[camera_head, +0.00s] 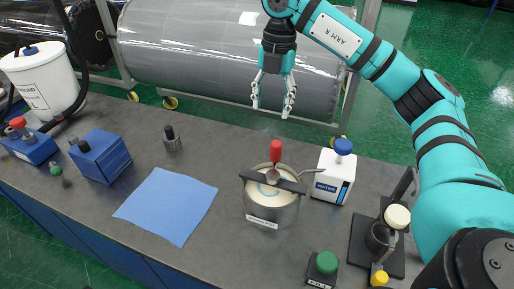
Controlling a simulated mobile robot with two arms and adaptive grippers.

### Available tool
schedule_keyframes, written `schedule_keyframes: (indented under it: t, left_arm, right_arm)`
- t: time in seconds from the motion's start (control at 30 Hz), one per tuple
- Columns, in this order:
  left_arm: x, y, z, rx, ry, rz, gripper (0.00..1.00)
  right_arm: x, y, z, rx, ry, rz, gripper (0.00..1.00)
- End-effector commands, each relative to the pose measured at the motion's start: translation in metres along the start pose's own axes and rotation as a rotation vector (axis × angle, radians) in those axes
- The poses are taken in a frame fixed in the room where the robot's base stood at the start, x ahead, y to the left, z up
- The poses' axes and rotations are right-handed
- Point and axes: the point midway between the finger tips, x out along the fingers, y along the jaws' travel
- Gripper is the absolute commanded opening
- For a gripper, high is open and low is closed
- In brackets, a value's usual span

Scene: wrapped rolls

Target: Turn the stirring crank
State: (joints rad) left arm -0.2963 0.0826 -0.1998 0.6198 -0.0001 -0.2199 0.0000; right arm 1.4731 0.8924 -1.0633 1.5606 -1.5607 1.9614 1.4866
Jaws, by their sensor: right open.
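The stirring crank (276,152) has an upright red handle and stands over a metal pot (270,212) near the middle of the grey bench. A dark bar crosses the top of the pot, and pale contents show inside. My right gripper (272,108) hangs at the end of the teal arm, pointing down, with its two fingers spread and nothing between them. In the picture it is above the red handle and apart from it. My left gripper is not in view.
A white container with a blue cap (335,175) stands just right of the pot. A blue cloth (168,206) lies to the left. Blue boxes (100,156) and a white bucket (44,82) stand further left. A dark stand (378,240) is at the right. Large wrapped rolls (215,50) lie behind the bench.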

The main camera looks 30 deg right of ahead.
Motion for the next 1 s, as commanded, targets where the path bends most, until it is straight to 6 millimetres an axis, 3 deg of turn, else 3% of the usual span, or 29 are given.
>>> schedule_keyframes:
  t: [0.1, 0.27, 0.8, 1.0]
  left_arm:
    - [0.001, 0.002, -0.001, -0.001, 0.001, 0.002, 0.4]
    - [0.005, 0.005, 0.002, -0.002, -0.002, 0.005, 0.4]
    - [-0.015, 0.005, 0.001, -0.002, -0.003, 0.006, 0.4]
    - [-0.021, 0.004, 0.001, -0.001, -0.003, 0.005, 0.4]
  right_arm:
    - [-0.009, -0.013, 0.016, 0.048, -0.069, -0.044, 0.53]
    - [0.01, -0.015, 0.018, 0.05, -0.072, -0.051, 0.53]
    - [0.119, -0.021, 0.025, 0.049, -0.07, -0.049, 0.53]
    - [0.149, -0.021, 0.027, 0.048, -0.071, -0.047, 0.53]
